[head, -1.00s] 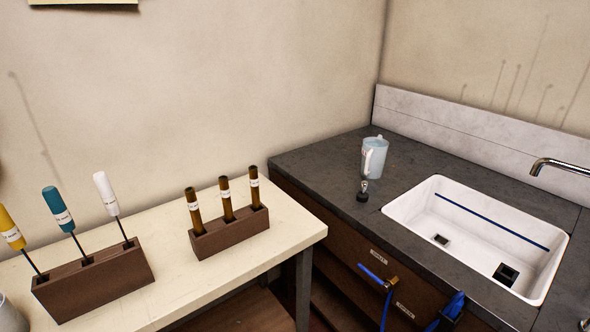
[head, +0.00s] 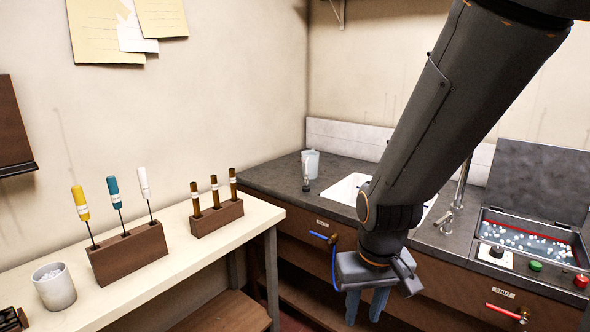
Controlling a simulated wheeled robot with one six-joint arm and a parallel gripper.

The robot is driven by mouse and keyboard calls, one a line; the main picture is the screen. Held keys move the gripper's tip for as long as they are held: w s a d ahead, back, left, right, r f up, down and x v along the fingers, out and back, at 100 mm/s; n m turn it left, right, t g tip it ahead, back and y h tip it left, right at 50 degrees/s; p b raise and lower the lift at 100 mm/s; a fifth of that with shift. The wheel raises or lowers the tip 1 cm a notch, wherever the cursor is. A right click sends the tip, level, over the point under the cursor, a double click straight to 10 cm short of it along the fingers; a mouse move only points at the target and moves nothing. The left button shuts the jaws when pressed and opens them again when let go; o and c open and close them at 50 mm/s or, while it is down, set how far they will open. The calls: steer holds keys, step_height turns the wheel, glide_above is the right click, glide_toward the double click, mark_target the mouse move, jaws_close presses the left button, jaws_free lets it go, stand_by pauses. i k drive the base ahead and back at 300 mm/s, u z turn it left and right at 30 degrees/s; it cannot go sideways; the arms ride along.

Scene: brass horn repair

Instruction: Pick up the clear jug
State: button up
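The clear jug (head: 313,160) stands upright on the dark counter (head: 262,180), at its far left corner near the wall. It looks pale and bluish, with a small dark-based object (head: 306,184) just in front of it. My gripper (head: 366,307) hangs pointing down in front of the counter, lower and to the right of the jug and well apart from it. Its two fingers are spread with an empty gap between them. My arm covers part of the sink.
A white sink (head: 349,188) is set in the counter right of the jug. A cream bench (head: 200,258) at left bears wooden racks with screwdrivers and brown tubes, and a cup (head: 54,288). A tank (head: 530,240) with a raised lid is at right. Valve handles stick out from the counter front.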

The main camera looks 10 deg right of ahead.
mark_target(310, 163)
steer(key=z, duration=0.25)
steer(key=i, duration=0.95)
steer(key=u, duration=0.5)
steer(key=k, duration=0.1)
steer(key=z, duration=3.4)
steer(key=k, duration=0.9)
